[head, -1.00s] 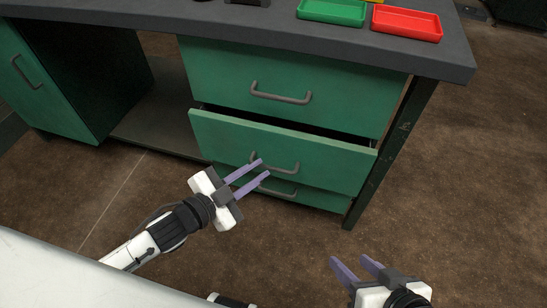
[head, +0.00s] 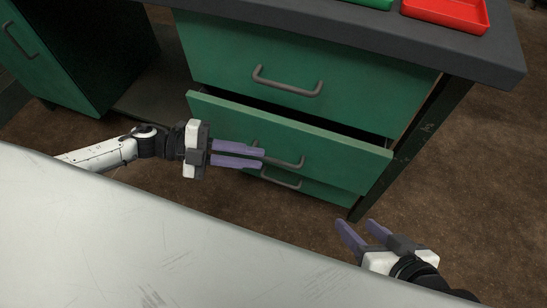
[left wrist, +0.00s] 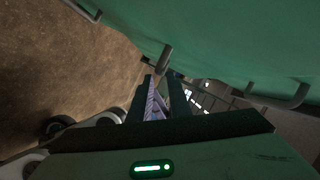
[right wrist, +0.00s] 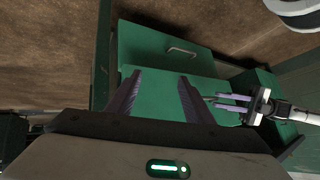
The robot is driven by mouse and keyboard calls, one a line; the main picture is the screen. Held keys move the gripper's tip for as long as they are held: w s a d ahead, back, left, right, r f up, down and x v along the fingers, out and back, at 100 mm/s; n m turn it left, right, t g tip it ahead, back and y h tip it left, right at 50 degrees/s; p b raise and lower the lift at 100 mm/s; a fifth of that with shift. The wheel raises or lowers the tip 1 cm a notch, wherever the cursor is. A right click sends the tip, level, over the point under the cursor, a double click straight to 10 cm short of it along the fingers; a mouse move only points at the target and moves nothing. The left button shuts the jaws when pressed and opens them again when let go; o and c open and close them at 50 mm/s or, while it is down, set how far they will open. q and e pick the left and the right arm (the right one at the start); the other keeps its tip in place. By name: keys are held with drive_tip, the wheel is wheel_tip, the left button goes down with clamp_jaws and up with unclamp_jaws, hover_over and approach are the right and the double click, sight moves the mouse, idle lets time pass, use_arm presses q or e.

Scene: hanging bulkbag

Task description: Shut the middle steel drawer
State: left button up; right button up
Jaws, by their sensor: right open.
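The middle steel drawer (head: 345,165) is green with a grey bar handle (head: 280,155). In the head view it stands pulled out, with a dark gap above its front edge. My left gripper (head: 263,157) is open, its purple fingers pointing right at the left end of that handle. I cannot tell whether the bar lies between the fingers. In the left wrist view a handle post (left wrist: 163,60) shows just beyond the fingertips. My right gripper (head: 360,228) is open and empty, in front of the cabinet's right leg, apart from the drawer.
The upper drawer (head: 300,65) is shut. A lower drawer's handle (head: 281,178) shows under the middle one. The dark worktop (head: 380,42) overhangs, bearing a red tray (head: 446,12) and a green tray. A pale scratched surface (head: 150,240) fills the foreground.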

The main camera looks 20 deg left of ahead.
sight(266, 159)
use_arm(q)
drive_tip(key=b+x, duration=0.1)
drive_tip(key=x, duration=0.4)
drive_tip(key=shift+w+d+f, duration=0.1)
drive_tip(key=shift+w+d, duration=0.05)
drive_tip(key=shift+d, duration=0.15)
clamp_jaws()
